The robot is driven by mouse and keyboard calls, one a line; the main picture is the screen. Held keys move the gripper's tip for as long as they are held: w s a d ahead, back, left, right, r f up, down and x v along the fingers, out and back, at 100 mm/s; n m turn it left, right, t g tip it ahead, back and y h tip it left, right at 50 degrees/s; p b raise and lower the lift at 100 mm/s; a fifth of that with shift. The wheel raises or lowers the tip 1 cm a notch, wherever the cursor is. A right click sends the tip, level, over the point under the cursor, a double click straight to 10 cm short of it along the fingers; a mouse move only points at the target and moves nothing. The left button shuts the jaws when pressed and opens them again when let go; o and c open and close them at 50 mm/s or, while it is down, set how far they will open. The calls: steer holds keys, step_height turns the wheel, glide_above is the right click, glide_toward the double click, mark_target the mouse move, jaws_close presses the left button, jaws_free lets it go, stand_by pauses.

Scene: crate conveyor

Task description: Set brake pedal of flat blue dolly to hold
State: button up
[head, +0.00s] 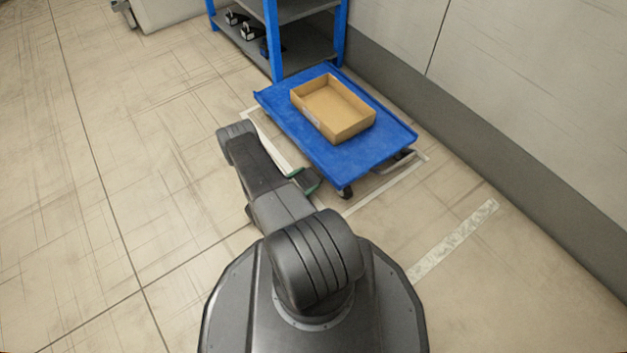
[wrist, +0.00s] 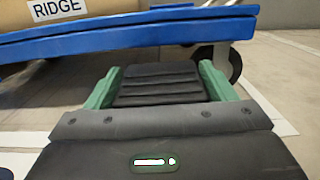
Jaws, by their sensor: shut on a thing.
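The flat blue dolly (head: 285,118) stands on the floor beside the wall, and its blue edge (wrist: 150,37) crosses the top of the wrist view. The black ribbed brake pedal (wrist: 160,78) sits low, just below that edge. My gripper (wrist: 165,90) has its green fingers on either side of the pedal and is shut on it. In the head view my gripper (head: 305,181) is at the dolly's near side, partly hidden by my arm. Whether the pedal is up or down I cannot tell.
An open, empty-looking cardboard box (head: 347,133) lies on the dolly; its label reads RIDGE (wrist: 58,9). A dolly wheel (wrist: 228,63) is close to the right finger. A blue shelf rack (head: 277,40) stands behind the dolly. Floor at the left is clear.

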mark_target(306, 181)
stand_by(0.4)
steer(key=o, duration=1.4)
steer(key=shift+r, duration=0.1)
step_height(306, 181, up, 10)
steer(key=p, duration=0.4)
